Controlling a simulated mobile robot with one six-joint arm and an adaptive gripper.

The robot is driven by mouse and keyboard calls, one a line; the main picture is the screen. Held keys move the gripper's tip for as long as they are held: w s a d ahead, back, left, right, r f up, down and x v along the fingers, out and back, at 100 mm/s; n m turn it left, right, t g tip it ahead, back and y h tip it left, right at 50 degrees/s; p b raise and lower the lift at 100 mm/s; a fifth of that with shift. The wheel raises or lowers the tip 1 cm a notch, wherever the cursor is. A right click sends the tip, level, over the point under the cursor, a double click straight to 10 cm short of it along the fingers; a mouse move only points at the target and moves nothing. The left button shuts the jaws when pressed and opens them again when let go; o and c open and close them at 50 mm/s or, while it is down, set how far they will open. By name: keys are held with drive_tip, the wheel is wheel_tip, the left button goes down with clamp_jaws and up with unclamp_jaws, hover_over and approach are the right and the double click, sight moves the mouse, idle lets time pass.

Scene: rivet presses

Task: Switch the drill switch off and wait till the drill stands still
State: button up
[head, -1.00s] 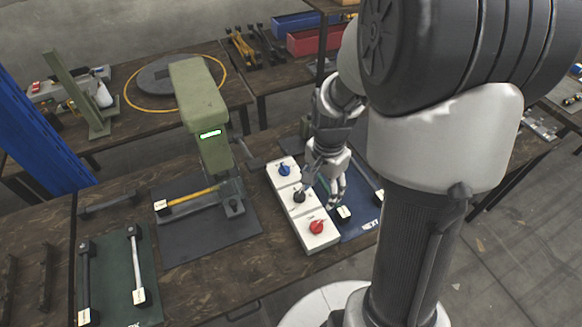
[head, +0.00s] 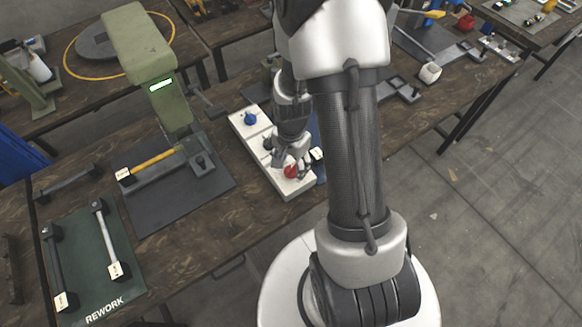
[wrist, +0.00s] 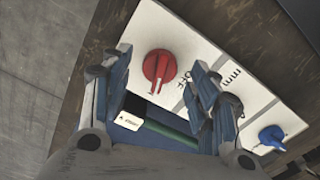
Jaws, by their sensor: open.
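A white switch panel (head: 238,123) carries a blue knob (head: 250,118) at its far end and a red knob (head: 291,171) at its near end. A dark knob (head: 267,143) between them is partly hidden by my gripper. My gripper (head: 284,163) is open over the near part of the panel, by the red knob. In the wrist view the red knob (wrist: 159,67) shows between the two open fingers (wrist: 155,82), with nothing gripped. I cannot tell whether they touch it. The blue knob (wrist: 272,137) is right of the fingers. I cannot tell which knob is the drill switch.
A green press (head: 140,45) with a lit green display stands left of the panel, a yellow-handled rod (head: 153,160) at its base. A green rework mat (head: 85,262) holds two rods at lower left. A blue mat (head: 320,172) with a white-tagged part lies right of the panel.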

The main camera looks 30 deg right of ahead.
drive_tip(key=shift+f, duration=0.35)
drive_tip(key=shift+c, duration=0.4)
drive_tip(key=c, duration=1)
drive_tip(key=shift+n, duration=0.3)
drive_tip(key=n, duration=0.6)
drive_tip(key=shift+n, duration=0.3)
drive_tip(key=n, duration=0.6)
drive_tip(key=shift+n+p, duration=0.3)
drive_tip(key=shift+p, duration=0.05)
